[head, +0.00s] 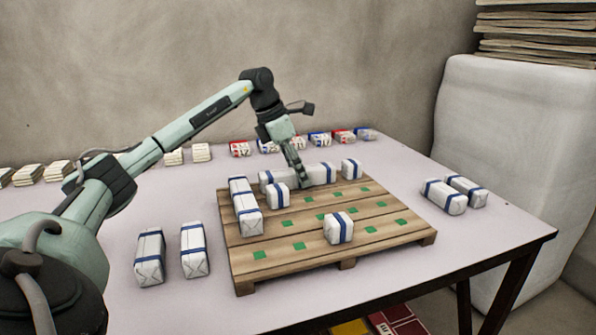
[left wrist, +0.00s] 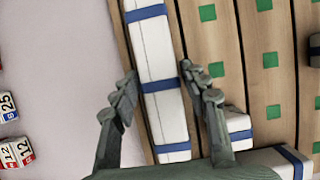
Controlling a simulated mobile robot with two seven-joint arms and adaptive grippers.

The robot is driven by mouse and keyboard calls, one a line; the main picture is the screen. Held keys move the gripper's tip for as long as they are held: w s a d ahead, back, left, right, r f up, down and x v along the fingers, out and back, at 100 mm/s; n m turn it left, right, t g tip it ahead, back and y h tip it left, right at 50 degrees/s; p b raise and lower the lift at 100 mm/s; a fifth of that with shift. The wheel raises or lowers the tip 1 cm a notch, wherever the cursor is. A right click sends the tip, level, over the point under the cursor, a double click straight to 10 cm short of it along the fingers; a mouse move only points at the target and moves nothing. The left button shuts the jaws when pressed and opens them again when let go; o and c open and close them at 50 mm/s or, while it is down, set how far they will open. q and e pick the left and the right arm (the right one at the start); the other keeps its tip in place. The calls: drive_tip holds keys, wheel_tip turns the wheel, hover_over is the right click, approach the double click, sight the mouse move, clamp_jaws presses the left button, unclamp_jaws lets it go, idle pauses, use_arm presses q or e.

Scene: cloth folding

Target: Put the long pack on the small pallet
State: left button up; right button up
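The long white pack with blue bands (head: 320,174) lies along the far edge of the small wooden pallet (head: 290,262), which has green squares on it. In the left wrist view the long pack (left wrist: 155,60) runs between my left fingers. My left gripper (head: 302,178) is low over this pack. Its fingers (left wrist: 160,92) are open, one on each side of the pack, with visible gaps. In the head view the arm hides part of the pack. My right gripper is not in view.
Another long pack (head: 245,206) lies along the pallet's left side. Short packs (head: 277,195), (head: 339,228) and (head: 351,169) also sit on it. Packs stand on the table left (head: 194,250) and right (head: 443,196). Small coloured packs (head: 320,139) line the back. The pallet's front right is clear.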

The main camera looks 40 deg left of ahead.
sight(289, 170)
use_arm(q)
drive_tip(key=shift+o, duration=0.8)
drive_tip(key=shift+r, duration=0.2)
drive_tip(key=p+v, duration=0.1)
drive_tip(key=v, duration=0.5)
drive_tip(key=shift+r, duration=0.2)
drive_tip(key=v, duration=0.4)
drive_tip(key=shift+r+p, duration=0.15)
drive_tip(key=shift+p, duration=0.15)
drive_tip(key=shift+s+a+r, duration=0.2)
drive_tip(key=shift+s+r, duration=0.15)
drive_tip(key=shift+r, duration=0.2)
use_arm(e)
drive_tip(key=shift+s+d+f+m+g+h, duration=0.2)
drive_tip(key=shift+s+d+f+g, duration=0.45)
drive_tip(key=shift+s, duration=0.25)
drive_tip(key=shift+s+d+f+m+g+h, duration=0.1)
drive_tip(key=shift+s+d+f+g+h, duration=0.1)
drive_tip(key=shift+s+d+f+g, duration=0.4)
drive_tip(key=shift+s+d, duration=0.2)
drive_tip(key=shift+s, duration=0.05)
